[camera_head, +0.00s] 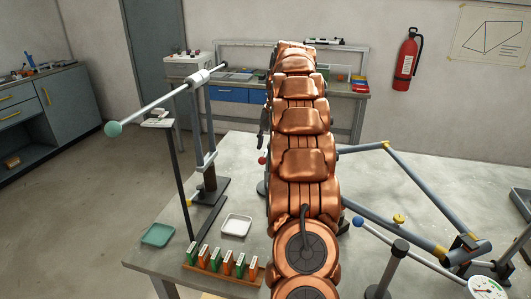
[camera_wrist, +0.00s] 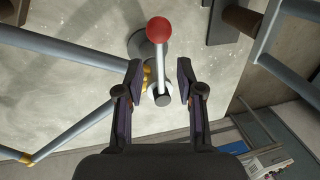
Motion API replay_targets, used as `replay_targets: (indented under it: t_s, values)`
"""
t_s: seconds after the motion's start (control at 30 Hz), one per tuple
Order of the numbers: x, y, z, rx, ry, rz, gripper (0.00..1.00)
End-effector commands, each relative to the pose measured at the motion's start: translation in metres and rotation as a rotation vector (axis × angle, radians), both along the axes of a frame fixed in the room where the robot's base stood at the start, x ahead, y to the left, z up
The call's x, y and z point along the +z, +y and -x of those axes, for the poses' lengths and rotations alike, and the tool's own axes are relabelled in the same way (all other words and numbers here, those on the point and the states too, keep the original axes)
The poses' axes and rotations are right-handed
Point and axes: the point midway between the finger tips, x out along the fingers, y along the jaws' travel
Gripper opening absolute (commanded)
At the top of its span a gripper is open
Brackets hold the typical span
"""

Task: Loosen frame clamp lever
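The clamp lever with a red ball knob (camera_wrist: 159,30) shows in the wrist view, its grey rod running from the knob down to a round grey pivot. In the head view only its red knob (camera_head: 262,160) shows, just left of my arm. My gripper (camera_wrist: 157,70) is open, one finger on each side of the lever's rod. Gaps show between both fingers and the rod, and I cannot tell any touch. The grey-blue tube frame (camera_wrist: 62,48) lies left of the lever in the wrist view and right of my arm in the head view (camera_head: 420,195).
My copper arm hides the table's middle. A stand with a green-ball rod (camera_head: 150,108) rises at left. A white tray (camera_head: 236,225), a green tray (camera_head: 158,234) and a rack of coloured blocks (camera_head: 222,264) lie on the table (camera_head: 160,265). A blue-ball rod (camera_head: 410,252) and gauge stand at right.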

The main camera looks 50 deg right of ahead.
Motion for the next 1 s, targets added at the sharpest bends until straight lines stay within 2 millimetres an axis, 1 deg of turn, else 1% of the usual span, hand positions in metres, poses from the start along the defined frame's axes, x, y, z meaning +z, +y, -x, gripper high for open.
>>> replay_targets:
  t_s: [0.1, 0.4, 0.8, 1.0]
  values:
    - [-0.011, 0.002, -0.001, -0.001, 0.005, -0.003, 0.37]
    - [-0.032, 0.004, -0.005, 0.000, 0.002, -0.002, 0.37]
    - [-0.036, 0.004, -0.006, -0.001, 0.000, 0.001, 0.37]
    - [-0.036, 0.004, -0.006, 0.000, 0.000, 0.001, 0.16]
